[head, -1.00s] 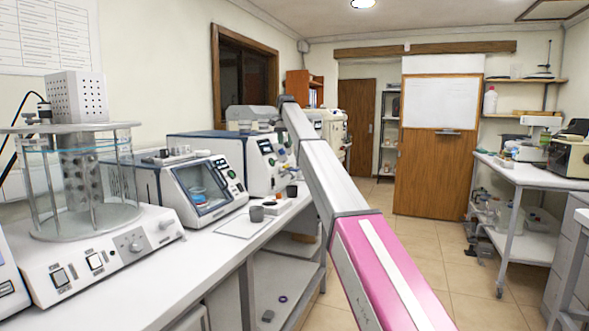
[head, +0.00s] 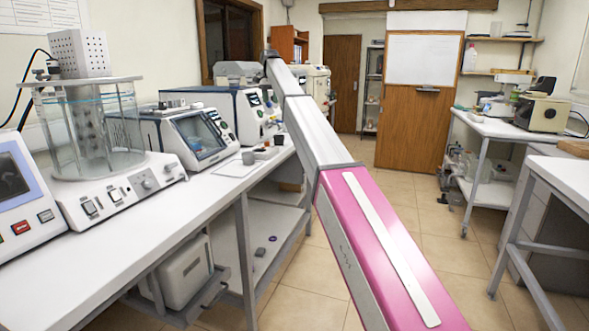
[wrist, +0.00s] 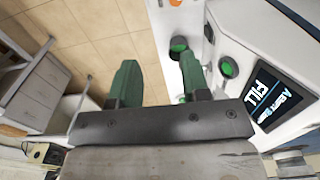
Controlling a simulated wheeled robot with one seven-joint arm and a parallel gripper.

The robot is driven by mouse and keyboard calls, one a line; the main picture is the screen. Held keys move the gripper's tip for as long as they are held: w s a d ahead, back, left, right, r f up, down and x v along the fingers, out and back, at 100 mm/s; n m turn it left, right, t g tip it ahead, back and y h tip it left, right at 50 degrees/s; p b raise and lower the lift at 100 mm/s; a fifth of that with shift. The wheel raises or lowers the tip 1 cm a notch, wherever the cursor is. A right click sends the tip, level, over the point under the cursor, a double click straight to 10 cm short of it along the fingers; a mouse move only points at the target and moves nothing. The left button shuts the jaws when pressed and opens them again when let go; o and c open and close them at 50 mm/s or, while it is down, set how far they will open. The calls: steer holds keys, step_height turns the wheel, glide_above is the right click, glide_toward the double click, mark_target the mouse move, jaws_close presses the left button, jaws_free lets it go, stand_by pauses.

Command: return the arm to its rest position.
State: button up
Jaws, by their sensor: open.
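My arm (head: 318,132) reaches forward from the lower right of the head view, with its far end raised beside the bench machines. My gripper is hidden behind the arm there. In the wrist view, my gripper (wrist: 159,75) shows two green fingers spread apart with nothing between them. A white machine with green buttons and a dark screen (wrist: 275,95) reading "FILL" is close on the right of that view. The fingers appear near its front, but I cannot tell whether they touch it.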

steer(key=s+d+f+n, duration=0.1)
steer(key=s+d+f, duration=0.55)
steer(key=f, duration=0.65)
steer(key=s+d+f, duration=0.5)
steer(key=s+f, duration=0.2)
steer(key=f, duration=0.6)
steer(key=s+d+f+n, duration=0.1)
steer(key=s+d+f, duration=0.5)
steer(key=f, duration=0.6)
steer(key=s+d+f, duration=0.4)
steer(key=s+f, duration=0.3)
steer(key=s, duration=0.4)
steer(key=s+d+f+n, duration=0.1)
steer(key=s+d+f, duration=0.3)
steer(key=s+f, duration=0.3)
steer(key=s+d+f+n, duration=0.1)
steer(key=s+d+f, duration=0.3)
steer(key=s, duration=1.1)
step_height(320, 180, down, 3)
steer(key=shift+s+d+f, duration=0.1)
steer(key=shift+s+d, duration=0.05)
steer(key=shift+s, duration=0.2)
